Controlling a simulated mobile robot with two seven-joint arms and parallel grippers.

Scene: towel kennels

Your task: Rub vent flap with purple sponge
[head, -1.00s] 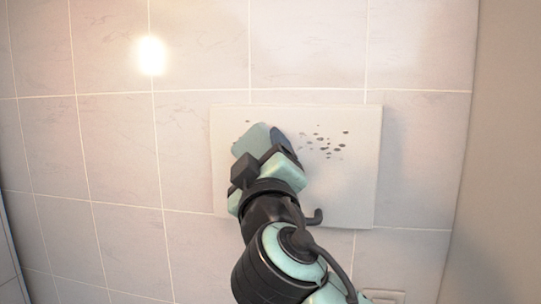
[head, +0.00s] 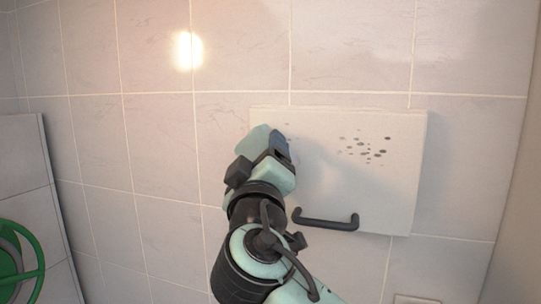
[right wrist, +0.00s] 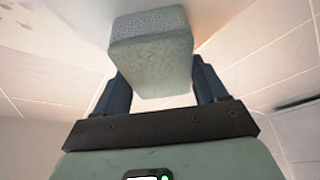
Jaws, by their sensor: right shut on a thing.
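The vent flap (head: 390,195) is a pale, flat rectangular panel on the tiled wall, with a dark bar handle (head: 326,220) along its lower part. My right gripper (head: 270,142) is at the flap's left edge, left of the spots. In the right wrist view it is shut on a sponge (right wrist: 152,55), a block that looks grey-green there rather than purple. The sponge's far end is close to a pale surface; I cannot tell whether they touch. My left gripper is out of view.
Pale tiled wall (head: 150,145) surrounds the flap. A green round thing (head: 20,262), like a hose reel, is at the lower left in front of a tiled side wall (head: 25,165). A small pale plate (head: 415,299) is below the flap.

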